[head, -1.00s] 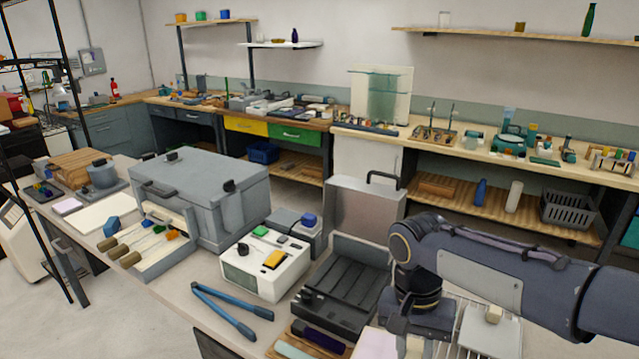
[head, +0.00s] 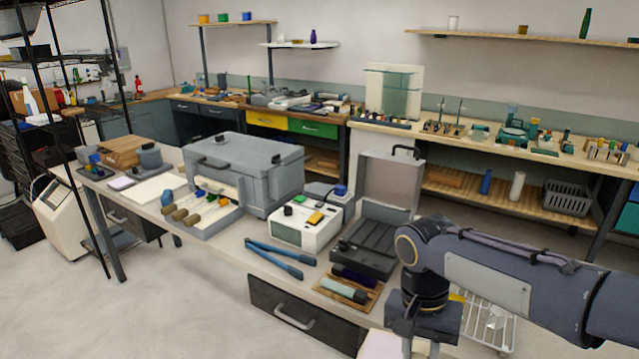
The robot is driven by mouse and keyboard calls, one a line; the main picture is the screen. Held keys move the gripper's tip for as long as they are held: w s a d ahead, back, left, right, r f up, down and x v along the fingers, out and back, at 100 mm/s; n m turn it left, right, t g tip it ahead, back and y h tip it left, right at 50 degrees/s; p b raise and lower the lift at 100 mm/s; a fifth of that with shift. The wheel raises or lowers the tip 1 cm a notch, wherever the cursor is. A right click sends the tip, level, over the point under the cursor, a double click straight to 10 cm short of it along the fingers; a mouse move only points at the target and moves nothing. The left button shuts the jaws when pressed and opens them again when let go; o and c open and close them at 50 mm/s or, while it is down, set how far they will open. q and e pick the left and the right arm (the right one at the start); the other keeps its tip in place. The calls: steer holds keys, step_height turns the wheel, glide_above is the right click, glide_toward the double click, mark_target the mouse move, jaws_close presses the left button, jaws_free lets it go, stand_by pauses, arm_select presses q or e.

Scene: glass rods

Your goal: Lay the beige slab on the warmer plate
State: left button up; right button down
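A flat cream slab (head: 152,190) lies on the left part of the bench, left of the big grey box; it may be the beige slab, but I cannot be sure. I cannot clearly pick out the warmer plate. My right arm comes in from the right, bent down over the bench's right end. My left gripper is not in view.
The bench carries a grey lidded box (head: 245,172), a white device with knobs (head: 306,226), blue-handled tongs (head: 278,256) and an open black case (head: 372,240). A wire rack (head: 490,325) is below my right arm. Floor at the lower left is clear.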

steer(key=shift+w+f, duration=0.1)
steer(key=shift+f, duration=0.4)
steer(key=shift+n, duration=0.6)
steer(key=w+f, duration=0.1)
steer(key=f, duration=0.1)
steer(key=w+d+f, duration=0.1)
steer(key=w+f, duration=0.1)
steer(key=w+d+f+n, duration=0.1)
steer(key=w+f+n, duration=0.1)
steer(key=f, duration=0.5)
steer(key=w+d+f+n, duration=0.1)
steer(key=w+f+n, duration=0.1)
steer(key=f, duration=0.6)
steer(key=shift+d+f+n+t+h, duration=0.15)
steer(key=shift+d+n+t+h, duration=0.15)
